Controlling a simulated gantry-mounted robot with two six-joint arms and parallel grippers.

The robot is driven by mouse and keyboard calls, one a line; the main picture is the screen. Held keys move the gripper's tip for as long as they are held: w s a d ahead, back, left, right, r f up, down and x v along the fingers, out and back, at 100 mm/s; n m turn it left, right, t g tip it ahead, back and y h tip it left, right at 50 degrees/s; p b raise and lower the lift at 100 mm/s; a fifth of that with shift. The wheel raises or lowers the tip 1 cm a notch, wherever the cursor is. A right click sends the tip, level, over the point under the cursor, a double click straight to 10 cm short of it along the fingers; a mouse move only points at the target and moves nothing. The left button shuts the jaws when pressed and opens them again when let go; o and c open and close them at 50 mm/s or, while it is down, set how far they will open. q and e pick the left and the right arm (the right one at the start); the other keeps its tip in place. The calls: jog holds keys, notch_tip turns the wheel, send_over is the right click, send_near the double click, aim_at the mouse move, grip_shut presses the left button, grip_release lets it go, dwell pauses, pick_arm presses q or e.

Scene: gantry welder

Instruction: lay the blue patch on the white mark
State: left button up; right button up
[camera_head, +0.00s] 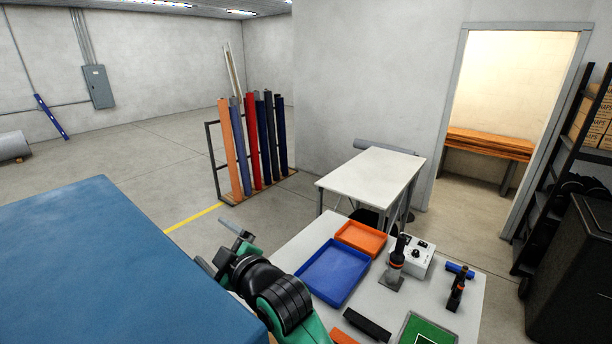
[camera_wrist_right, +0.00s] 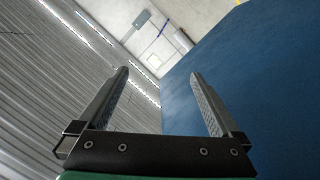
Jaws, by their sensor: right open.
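My right gripper (camera_head: 222,246) is beside the right edge of a large blue surface (camera_head: 110,270). In the right wrist view the right gripper (camera_wrist_right: 159,74) is open, with nothing between its fingers. The blue surface (camera_wrist_right: 260,80) fills the right of that view, behind the fingers. I cannot make out a separate blue patch or a white mark on the visible part of this surface. My left gripper is not in view.
A pale table holds a blue tray (camera_head: 335,272), an orange tray (camera_head: 361,238), a white control box (camera_head: 412,258), upright tools and a green mat (camera_head: 415,328) with white lines. A rack of coloured rolls (camera_head: 252,140) stands behind. Open floor lies between.

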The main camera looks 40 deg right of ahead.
jog(key=s+r+m+t, duration=0.2)
jog(key=s+r, duration=0.2)
jog(key=r, duration=0.4)
jog(key=s+r+m+t, duration=0.1)
jog(key=s+r+t, duration=0.2)
jog(key=r, duration=0.4)
jog(key=s+r+m+t, duration=0.2)
jog(key=s+r+t, duration=0.1)
jog(key=s+r, duration=0.4)
jog(key=s+r+m+t+y, duration=0.1)
jog(key=s+r+m+t, duration=0.1)
jog(key=s+r, duration=0.5)
jog(key=s+d+t, duration=0.1)
jog(key=s, duration=0.5)
jog(key=shift+r+m, duration=0.4)
